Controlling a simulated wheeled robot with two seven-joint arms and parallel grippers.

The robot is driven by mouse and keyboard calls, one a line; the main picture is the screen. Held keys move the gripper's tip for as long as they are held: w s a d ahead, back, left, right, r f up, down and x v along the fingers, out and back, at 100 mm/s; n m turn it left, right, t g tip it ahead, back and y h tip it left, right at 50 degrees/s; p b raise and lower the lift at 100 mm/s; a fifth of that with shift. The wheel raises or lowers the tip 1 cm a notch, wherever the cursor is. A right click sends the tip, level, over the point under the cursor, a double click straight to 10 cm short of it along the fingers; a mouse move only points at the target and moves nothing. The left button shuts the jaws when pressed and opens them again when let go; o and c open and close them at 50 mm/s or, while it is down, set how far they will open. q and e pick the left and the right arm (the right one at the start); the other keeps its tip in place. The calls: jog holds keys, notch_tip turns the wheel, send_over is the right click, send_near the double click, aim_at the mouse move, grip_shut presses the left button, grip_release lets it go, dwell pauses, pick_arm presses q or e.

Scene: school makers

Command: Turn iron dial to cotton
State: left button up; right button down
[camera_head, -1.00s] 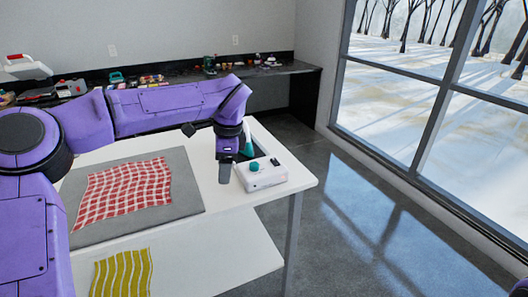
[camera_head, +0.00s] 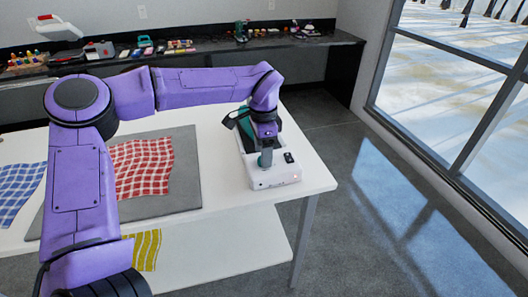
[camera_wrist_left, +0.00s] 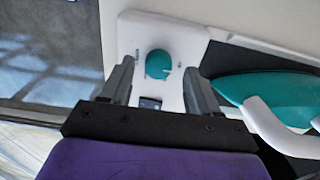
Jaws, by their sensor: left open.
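The white iron station (camera_head: 275,178) stands near the right end of the white table. Its teal round dial (camera_head: 265,160) shows just under my left gripper (camera_head: 267,149). In the left wrist view the dial (camera_wrist_left: 157,63) lies between the two open fingers of my left gripper (camera_wrist_left: 158,68), with a gap on each side. A small pale mark shows on the dial's right side; no setting label is readable. The teal and white iron (camera_head: 242,122) rests behind the dial, and it also shows at the right in the left wrist view (camera_wrist_left: 270,90). My right gripper is out of view.
A grey mat (camera_head: 187,165) with a red checked cloth (camera_head: 143,168) lies left of the station. A blue checked cloth (camera_head: 20,190) lies further left. A yellow striped cloth (camera_head: 147,250) is on the lower shelf. The table's right edge is close to the station.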

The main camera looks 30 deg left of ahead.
pick_arm(q)
jog(key=shift+w+d+f, duration=0.1)
jog(key=shift+f, duration=0.55)
jog(key=shift+s+r, duration=0.1)
jog(key=shift+s, duration=0.15)
jog(key=shift+w, duration=0.1)
jog(key=c, duration=1)
jog(key=shift+c, duration=0.2)
